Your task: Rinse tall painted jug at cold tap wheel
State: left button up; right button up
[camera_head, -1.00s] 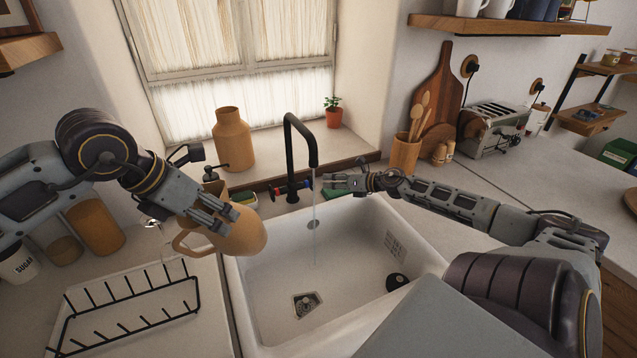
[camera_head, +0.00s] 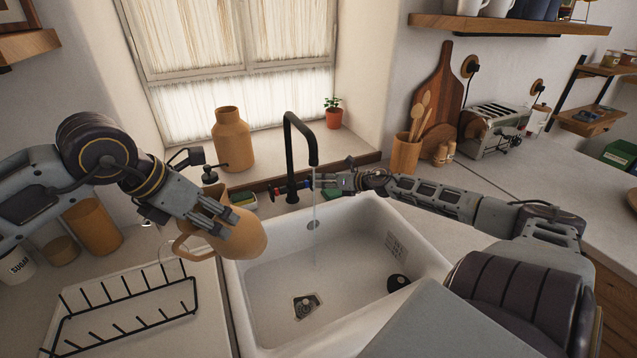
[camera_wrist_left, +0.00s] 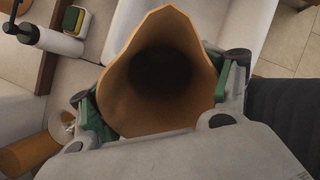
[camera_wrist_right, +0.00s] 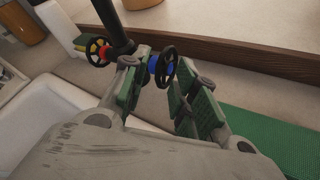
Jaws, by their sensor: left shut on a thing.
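The tall painted jug (camera_head: 249,239) is plain orange-tan in view, with a handle on its left. My left gripper (camera_head: 222,224) is shut on it, holding it tilted over the sink's left rim. The left wrist view looks into the jug's mouth (camera_wrist_left: 140,75). The black tap (camera_head: 290,150) stands behind the sink, and a thin water stream (camera_head: 314,215) falls from its spout, right of the jug. The cold tap wheel (camera_wrist_right: 161,68) has a blue hub. My right gripper (camera_wrist_right: 160,98) is open with its fingers either side of the wheel; contact is unclear.
The white sink (camera_head: 350,310) is otherwise empty. A black dish rack (camera_head: 130,325) lies on the left. A soap dispenser (camera_head: 210,175) and sponge (camera_head: 243,199) are behind the jug. A red-hubbed wheel (camera_wrist_right: 98,51) sits on the tap's other side. A larger vase (camera_head: 233,140) stands on the sill.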

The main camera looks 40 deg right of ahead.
aim_at(308, 184)
jog(key=shift+x, duration=1)
jog(key=shift+w+b, duration=0.2)
jog(key=shift+b, duration=0.1)
jog(key=shift+f, duration=0.1)
grip_shut()
